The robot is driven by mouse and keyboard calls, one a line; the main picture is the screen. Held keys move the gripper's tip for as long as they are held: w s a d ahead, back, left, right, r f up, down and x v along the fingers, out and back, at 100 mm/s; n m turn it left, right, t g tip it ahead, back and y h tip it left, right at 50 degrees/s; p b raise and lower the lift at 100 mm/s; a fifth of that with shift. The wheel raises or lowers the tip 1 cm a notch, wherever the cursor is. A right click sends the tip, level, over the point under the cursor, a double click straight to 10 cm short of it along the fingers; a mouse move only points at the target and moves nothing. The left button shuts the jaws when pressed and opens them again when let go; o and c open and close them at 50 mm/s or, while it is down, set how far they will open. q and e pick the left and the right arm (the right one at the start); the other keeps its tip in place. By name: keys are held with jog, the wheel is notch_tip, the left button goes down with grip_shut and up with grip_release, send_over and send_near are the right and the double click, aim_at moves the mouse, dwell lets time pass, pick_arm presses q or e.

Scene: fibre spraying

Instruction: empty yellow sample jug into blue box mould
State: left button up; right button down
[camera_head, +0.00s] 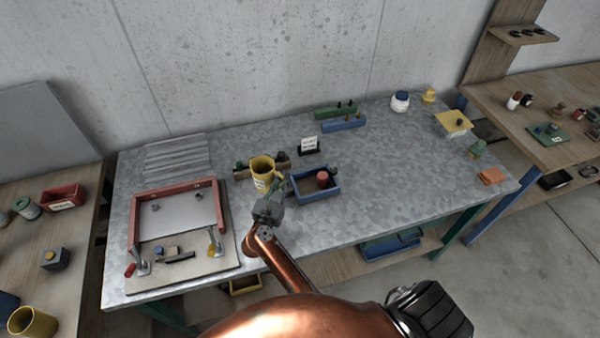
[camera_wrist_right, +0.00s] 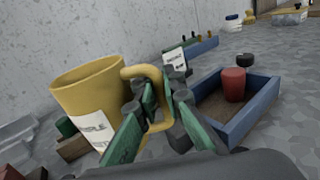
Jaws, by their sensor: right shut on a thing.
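The yellow sample jug (camera_head: 262,172) stands upright over the metal table, just left of the blue box mould (camera_head: 318,194). In the right wrist view the jug (camera_wrist_right: 90,105) carries a white label, and its handle points toward my right gripper. My right gripper (camera_head: 280,186) is shut on the jug's handle; its green fingers (camera_wrist_right: 155,110) close around it. The blue box mould (camera_wrist_right: 262,118) is open at the top and holds a red cylinder (camera_wrist_right: 234,84); a dark round piece is at its far edge. The jug's inside is too small to make out. My left gripper is not in view.
A red-framed panel (camera_head: 134,222) lies at the left of the table. A small sign (camera_head: 309,144) stands behind the mould. Green and blue bars (camera_head: 344,124) lie at the back.

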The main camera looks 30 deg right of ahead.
jog(key=shift+s+r, duration=0.1)
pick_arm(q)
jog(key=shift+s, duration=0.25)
pick_arm(e)
jog(key=d+m, duration=0.1)
jog(key=m, duration=0.1)
jog(key=s+d+f+m+y, duration=0.1)
jog(key=m, duration=0.1)
jog(key=d+m+y, duration=0.1)
jog(key=m, duration=0.2)
jog(key=shift+s+d+f+g, duration=0.1)
jog(key=shift+s+f+g, duration=0.05)
jog(key=shift+s+g, duration=0.2)
dwell(0.5)
jog(key=shift+m+y, duration=0.4)
jog(key=shift+y, duration=0.1)
